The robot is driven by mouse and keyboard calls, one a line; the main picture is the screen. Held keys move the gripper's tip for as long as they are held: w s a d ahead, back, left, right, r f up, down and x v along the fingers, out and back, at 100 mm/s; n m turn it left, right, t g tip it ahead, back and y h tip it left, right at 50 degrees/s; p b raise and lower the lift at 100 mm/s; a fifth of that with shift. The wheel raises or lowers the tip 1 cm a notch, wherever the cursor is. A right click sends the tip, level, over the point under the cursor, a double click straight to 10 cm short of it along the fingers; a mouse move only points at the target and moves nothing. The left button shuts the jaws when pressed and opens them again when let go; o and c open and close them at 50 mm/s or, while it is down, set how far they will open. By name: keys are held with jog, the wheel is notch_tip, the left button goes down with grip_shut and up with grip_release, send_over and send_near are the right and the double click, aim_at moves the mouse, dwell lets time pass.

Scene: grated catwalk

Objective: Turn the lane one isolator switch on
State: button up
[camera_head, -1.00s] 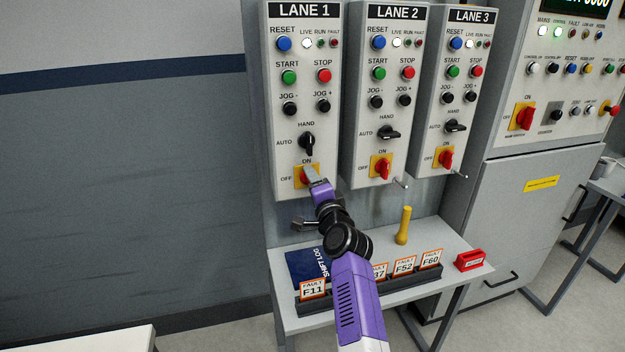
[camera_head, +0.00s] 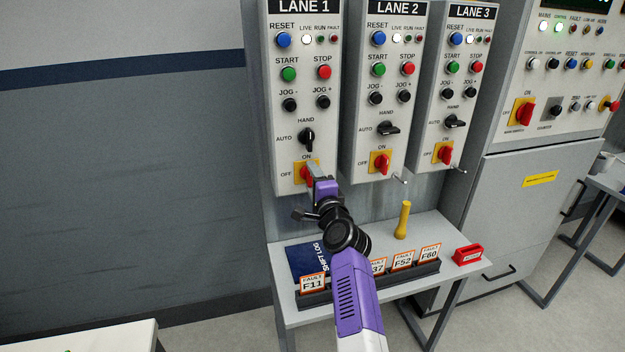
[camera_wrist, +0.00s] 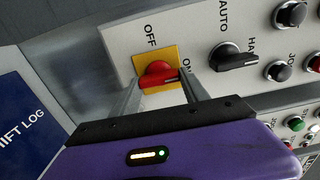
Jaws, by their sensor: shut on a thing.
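The lane one isolator switch is a red rotary knob (camera_head: 304,174) on a yellow plate, low on the LANE 1 panel (camera_head: 287,110). In the wrist view the knob (camera_wrist: 157,74) sits between the two fingers of my gripper (camera_wrist: 161,80), which is shut on it. Its red bar lies roughly across from finger to finger, with one end towards the ON mark; OFF is printed off to the side of the bar. In the head view my gripper (camera_head: 312,172) covers part of the knob and plate.
LANE 2 (camera_head: 362,105) and LANE 3 (camera_head: 435,100) panels with similar red switches stand to the right. The black HAND/AUTO selector (camera_head: 307,138) is just above. Below is a shelf with fault cards (camera_head: 312,284), a shift log (camera_head: 303,262) and a yellow handle (camera_head: 402,220).

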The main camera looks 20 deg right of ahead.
jog(key=o, duration=1.4)
jog(key=s+p, duration=0.1)
jog(key=s, duration=0.6)
jog(key=shift+s, duration=0.4)
